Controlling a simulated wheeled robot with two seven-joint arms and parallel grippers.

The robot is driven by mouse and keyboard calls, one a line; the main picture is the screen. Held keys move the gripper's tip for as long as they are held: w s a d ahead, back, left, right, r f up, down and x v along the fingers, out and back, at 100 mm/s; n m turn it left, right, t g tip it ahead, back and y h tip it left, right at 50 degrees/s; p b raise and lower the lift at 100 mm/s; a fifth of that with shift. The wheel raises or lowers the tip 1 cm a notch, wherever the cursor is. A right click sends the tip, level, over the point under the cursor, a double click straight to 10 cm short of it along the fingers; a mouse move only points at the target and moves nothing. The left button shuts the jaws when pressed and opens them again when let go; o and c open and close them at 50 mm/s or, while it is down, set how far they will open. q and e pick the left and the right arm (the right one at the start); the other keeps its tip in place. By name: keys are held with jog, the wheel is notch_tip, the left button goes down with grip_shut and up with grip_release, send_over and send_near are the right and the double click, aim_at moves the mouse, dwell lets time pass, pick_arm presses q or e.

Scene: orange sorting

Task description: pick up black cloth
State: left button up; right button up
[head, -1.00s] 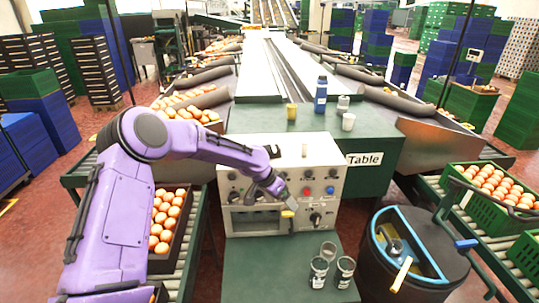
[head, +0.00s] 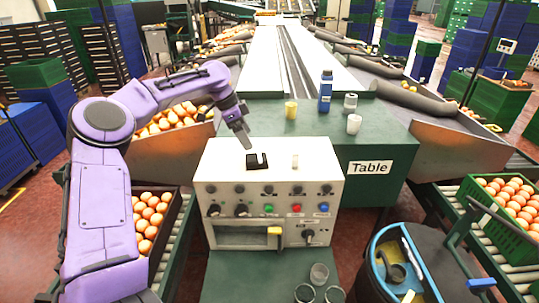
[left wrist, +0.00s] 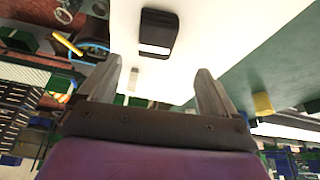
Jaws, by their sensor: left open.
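A small black folded-looking item (head: 257,162), which I take to be the black cloth, lies on the white top of the control box (head: 218,170). It has a pale stripe in the left wrist view (left wrist: 160,25). My left gripper (head: 246,142) is just above and to the left of it in the head view. In the left wrist view the gripper (left wrist: 158,70) is open, nothing is between its fingers, and the black item is ahead of the fingertips, apart from them. My right gripper is not in view.
A small white piece (head: 295,160) lies on the box top right of the black item. A dark bin (head: 405,262) stands at front right.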

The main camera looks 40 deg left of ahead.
aim_at(254, 157)
pick_arm(q)
jog(key=x, duration=0.2)
jog(key=shift+s+d+f, duration=0.15)
jog(key=shift+f, duration=0.25)
jog(key=shift+s+d+f+p, duration=0.2)
jog(key=shift+s+f+p, duration=0.1)
jog(key=shift+f+p, duration=0.15)
jog(key=shift+s+d+f+p, duration=0.2)
jog(key=shift+s+f+p, duration=0.1)
jog(key=shift+f+p, duration=0.15)
jog(key=w+f, duration=0.2)
jog(key=f, duration=0.1)
jog(key=w+f+p, duration=0.1)
jog(key=shift+d+f, duration=0.25)
jog(key=shift+d, duration=0.15)
jog(key=shift+s+r, duration=0.15)
jog(key=shift+s, duration=0.2)
jog(key=shift+s+r, duration=0.1)
jog(key=shift+s, duration=0.05)
jog(key=c, duration=0.9)
jog(key=shift+c, duration=0.8)
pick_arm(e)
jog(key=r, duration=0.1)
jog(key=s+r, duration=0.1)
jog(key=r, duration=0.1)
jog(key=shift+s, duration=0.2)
